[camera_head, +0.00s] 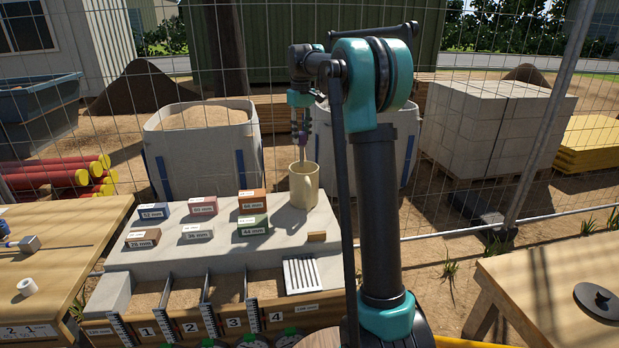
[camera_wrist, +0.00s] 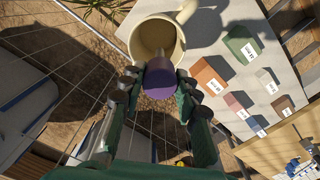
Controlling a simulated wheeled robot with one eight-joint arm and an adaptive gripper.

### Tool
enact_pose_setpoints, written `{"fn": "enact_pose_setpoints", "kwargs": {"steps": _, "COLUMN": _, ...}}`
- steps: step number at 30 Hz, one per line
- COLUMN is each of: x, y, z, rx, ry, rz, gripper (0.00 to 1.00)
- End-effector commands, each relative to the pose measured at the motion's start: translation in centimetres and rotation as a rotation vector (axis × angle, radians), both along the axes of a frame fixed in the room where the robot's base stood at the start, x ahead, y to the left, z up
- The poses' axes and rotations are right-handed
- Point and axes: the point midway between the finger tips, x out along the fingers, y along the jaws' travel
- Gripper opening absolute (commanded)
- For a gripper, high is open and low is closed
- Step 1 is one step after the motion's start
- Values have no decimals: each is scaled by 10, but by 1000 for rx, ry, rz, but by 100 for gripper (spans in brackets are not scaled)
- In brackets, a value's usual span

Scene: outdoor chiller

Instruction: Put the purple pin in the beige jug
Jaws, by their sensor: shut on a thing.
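The beige jug (camera_head: 304,186) stands upright on the grey slab, at its back right in the head view. In the wrist view its open mouth (camera_wrist: 157,27) faces the camera. My gripper (camera_head: 300,135) is above the jug, pointing down. In the wrist view my gripper (camera_wrist: 160,82) is shut on the purple pin (camera_wrist: 160,80), which is held between the fingers. The pin overlaps the near part of the jug's mouth in that view. I cannot tell whether its lower end is inside the rim.
Several labelled coloured blocks (camera_head: 252,200) stand on the grey slab (camera_head: 185,254) left of the jug. Numbered sand bays (camera_head: 190,297) lie in front. White bulk bags (camera_head: 202,145) and a wire fence stand behind. Wooden tables are at left (camera_head: 60,260) and right (camera_head: 560,270).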

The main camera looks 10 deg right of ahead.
Motion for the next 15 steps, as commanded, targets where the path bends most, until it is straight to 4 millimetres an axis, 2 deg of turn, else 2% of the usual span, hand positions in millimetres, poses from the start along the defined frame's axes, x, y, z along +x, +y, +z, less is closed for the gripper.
{"fn": "enact_pose_setpoints", "kwargs": {"steps": 3, "x": 0, "y": 0, "z": -30, "rx": 0, "ry": 0, "rz": 1, "gripper": 0}}
{"fn": "enact_pose_setpoints", "kwargs": {"steps": 9, "x": 0, "y": 0, "z": -77, "rx": 0, "ry": 0, "rz": 0, "gripper": 0}}
{"fn": "enact_pose_setpoints", "kwargs": {"steps": 15, "x": 0, "y": 0, "z": -104, "rx": 0, "ry": 0, "rz": 0, "gripper": 0}}
